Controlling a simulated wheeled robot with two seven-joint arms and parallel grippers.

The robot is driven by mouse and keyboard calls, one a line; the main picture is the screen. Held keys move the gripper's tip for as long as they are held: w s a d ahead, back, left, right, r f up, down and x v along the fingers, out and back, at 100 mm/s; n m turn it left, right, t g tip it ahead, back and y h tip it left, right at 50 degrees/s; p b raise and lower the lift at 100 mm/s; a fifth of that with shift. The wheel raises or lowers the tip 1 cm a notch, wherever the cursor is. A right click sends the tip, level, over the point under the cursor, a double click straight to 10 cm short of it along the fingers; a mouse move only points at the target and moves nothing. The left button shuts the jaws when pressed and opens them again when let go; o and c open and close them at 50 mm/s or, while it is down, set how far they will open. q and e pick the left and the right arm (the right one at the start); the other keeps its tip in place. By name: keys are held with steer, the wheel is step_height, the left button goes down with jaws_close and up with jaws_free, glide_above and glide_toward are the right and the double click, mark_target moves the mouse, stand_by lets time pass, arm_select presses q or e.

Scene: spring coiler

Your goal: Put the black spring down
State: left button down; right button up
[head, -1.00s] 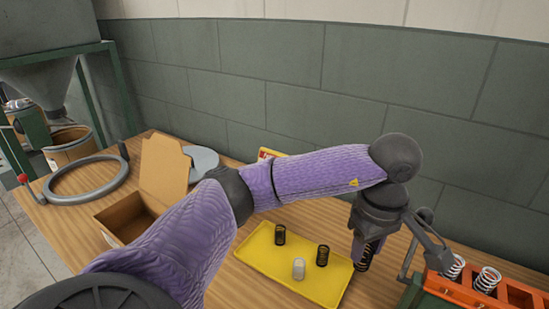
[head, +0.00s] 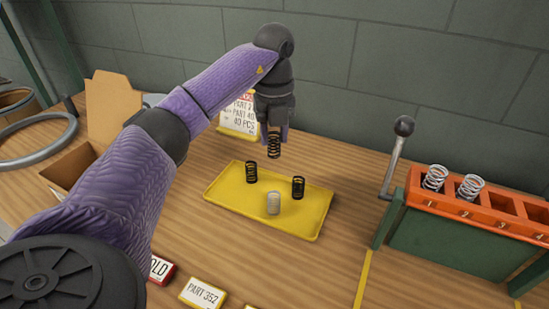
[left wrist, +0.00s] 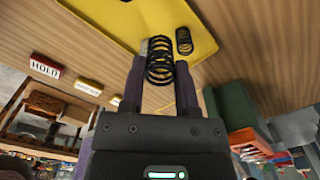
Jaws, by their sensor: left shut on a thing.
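My left gripper (head: 274,128) is shut on a black spring (head: 274,146), which hangs upright below the jaws. The same spring shows between the fingers in the left wrist view (left wrist: 160,62). It is held above the far edge of the yellow tray (head: 225,205), apart from it as far as I can tell. Two other black springs stand in the tray, one at the left (head: 251,172) and one at the right (head: 298,187). A white spring (head: 273,203) stands near the tray's front. My right gripper is not in view.
An orange-topped rack (head: 480,215) with two silver springs and a lever (head: 393,160) stands at the right. An open cardboard box (head: 80,165) is at the left. A sign (head: 238,117) stands behind the tray. Small labels, one reading PART 352 (head: 203,293), lie in front.

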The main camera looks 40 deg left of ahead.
arm_select(q)
step_height(320, 180, down, 10)
steer(key=b, duration=0.3)
steer(key=shift+r, duration=0.25)
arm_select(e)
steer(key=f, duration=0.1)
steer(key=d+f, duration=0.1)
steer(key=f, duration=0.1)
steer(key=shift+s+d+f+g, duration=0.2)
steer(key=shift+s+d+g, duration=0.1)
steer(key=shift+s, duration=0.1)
arm_select(q)
steer(key=c, duration=0.7)
jaws_free()
steer(key=o, duration=0.3)
steer(key=shift+o, duration=0.2)
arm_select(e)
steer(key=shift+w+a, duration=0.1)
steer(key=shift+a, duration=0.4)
